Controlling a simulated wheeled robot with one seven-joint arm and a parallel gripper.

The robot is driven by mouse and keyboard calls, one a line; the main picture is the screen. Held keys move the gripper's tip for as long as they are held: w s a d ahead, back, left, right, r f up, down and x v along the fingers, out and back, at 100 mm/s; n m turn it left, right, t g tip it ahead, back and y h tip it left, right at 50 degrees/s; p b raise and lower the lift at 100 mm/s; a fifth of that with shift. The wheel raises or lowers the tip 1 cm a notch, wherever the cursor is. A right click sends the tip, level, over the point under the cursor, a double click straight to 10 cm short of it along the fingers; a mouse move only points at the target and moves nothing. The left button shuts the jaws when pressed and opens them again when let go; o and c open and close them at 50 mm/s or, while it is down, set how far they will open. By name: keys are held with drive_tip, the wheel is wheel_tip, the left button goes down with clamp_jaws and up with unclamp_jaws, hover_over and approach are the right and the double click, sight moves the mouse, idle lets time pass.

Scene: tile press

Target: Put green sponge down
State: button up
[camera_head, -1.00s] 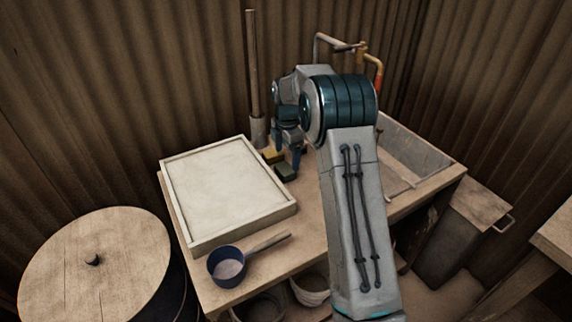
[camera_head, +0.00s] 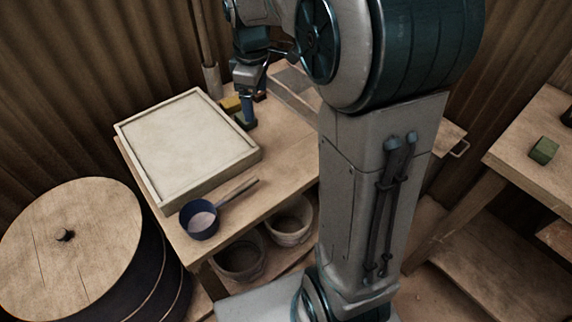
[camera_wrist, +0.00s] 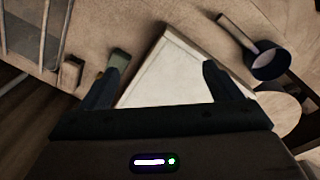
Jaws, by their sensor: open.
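A dark green sponge (camera_wrist: 119,58) lies on the bench beside the white framed tray. In the wrist view it is just past the tip of the left finger. In the head view it is mostly hidden by the finger. My gripper (camera_wrist: 160,78) is open with nothing between its fingers, and points down at the bench; the head view shows it at the tray's back right corner (camera_head: 247,117). A second green block (camera_head: 543,150) lies on the separate table at the right; I cannot tell whether it is a sponge.
A yellowish block (camera_head: 231,103) lies behind the gripper. The white tray (camera_head: 187,198) fills the bench's left part, with a blue saucepan (camera_head: 199,219) in front. A round lidded drum (camera_head: 70,270) stands left.

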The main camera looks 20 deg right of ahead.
drive_tip(key=s+f+m+t, duration=0.1)
drive_tip(key=s+f+m, duration=0.2)
drive_tip(key=s+m, duration=0.8)
drive_tip(key=s, duration=0.9)
drive_tip(key=shift+a, duration=0.1)
wheel_tip(320, 180, up, 8)
drive_tip(key=p, duration=0.7)
drive_tip(key=shift+d+f+t, duration=0.2)
drive_tip(key=shift+t, duration=0.2)
